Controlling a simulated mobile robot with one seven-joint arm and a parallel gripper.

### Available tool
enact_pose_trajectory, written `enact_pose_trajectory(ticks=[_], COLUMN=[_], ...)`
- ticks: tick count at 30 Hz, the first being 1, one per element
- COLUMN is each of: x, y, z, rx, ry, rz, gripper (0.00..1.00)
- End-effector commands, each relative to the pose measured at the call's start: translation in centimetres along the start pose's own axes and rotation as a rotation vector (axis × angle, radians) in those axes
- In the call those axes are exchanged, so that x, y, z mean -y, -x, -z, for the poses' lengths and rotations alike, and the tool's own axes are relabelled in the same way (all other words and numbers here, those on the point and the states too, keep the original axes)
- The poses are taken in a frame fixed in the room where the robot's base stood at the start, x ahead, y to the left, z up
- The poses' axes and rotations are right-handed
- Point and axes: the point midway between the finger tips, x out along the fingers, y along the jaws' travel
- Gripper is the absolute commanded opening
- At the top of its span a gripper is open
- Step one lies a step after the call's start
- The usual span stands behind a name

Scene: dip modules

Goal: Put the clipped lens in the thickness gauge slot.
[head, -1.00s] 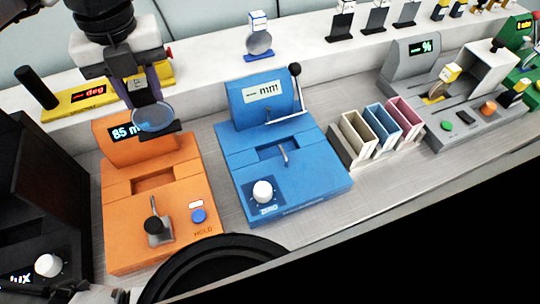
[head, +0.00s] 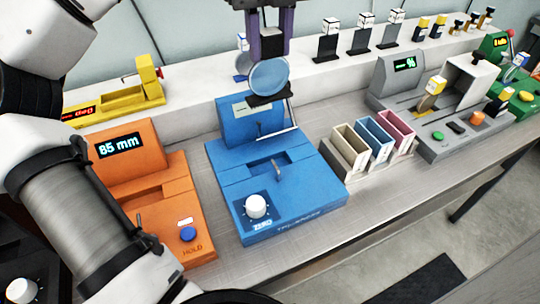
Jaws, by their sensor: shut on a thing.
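My gripper (head: 269,54) is at the upper middle of the head view. It is shut on the clipped lens, a round, pale blue see-through disc (head: 268,76) with a dark foot (head: 270,98) below it.
An orange gauge reading 85 mm (head: 125,165) stands left, partly behind my arm. Three upright bins (head: 350,150) stand right of the blue gauge, then a grey device (head: 420,95). Another lens on a blue holder (head: 241,66) stands on the white shelf behind.

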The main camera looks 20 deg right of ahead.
Motion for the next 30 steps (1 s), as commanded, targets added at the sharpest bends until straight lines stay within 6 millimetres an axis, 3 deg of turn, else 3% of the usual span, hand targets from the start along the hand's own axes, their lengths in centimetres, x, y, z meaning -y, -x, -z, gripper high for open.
enact_pose_trajectory(ticks=[15, 30], x=[-0.1, 0.0], y=[-12.9, -18.4], z=[0.2, 0.1], rx=[-0.005, -0.003], ry=[-0.004, -0.003], rz=[0.002, 0.001], gripper=[0.0, 0.0])
